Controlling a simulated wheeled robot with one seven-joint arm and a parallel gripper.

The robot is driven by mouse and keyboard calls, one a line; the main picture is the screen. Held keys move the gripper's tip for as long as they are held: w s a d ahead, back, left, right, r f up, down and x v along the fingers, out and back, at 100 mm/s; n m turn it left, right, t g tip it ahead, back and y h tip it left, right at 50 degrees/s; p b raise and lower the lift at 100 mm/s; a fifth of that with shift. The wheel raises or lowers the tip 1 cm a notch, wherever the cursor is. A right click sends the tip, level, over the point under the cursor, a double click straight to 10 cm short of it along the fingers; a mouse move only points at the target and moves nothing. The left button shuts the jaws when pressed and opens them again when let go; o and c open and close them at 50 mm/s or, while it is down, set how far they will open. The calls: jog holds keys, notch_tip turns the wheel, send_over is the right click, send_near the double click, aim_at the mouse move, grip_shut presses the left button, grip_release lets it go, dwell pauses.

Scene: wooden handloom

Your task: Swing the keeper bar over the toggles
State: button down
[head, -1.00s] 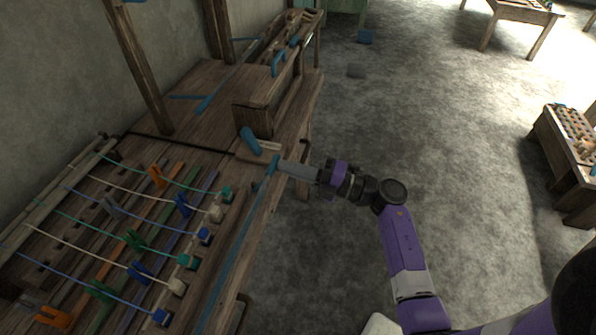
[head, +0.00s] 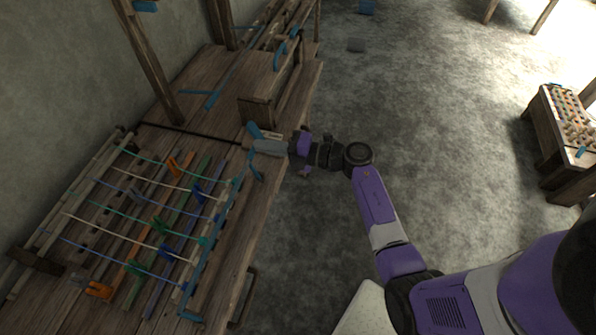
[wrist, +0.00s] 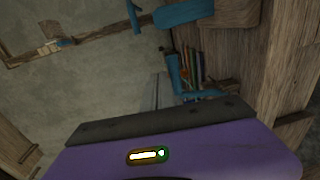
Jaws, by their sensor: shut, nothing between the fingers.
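The keeper bar (head: 213,238) is a long thin blue bar along the right ends of the stretched cords. In the head view it runs across the row of small coloured toggles (head: 203,241) and partly covers them; I cannot tell whether it touches them all. My gripper (head: 254,146) is shut and empty at the far end of the bar, beside a blue handle (head: 254,130). Contact with the bar is unclear. In the wrist view my grey fingers (wrist: 155,92) show beside blue parts (wrist: 176,75).
Coloured clips (head: 160,222) sit on the cords left of the toggles. A wooden box (head: 257,110) stands on the loom just beyond my gripper. A wooden post (head: 150,60) rises at the back. The floor (head: 420,110) right of the loom is open, with a peg table (head: 568,125) farther right.

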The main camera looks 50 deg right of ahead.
jog(key=shift+x, duration=1.8)
jog(key=shift+w, duration=0.1)
jog(key=shift+p, duration=0.3)
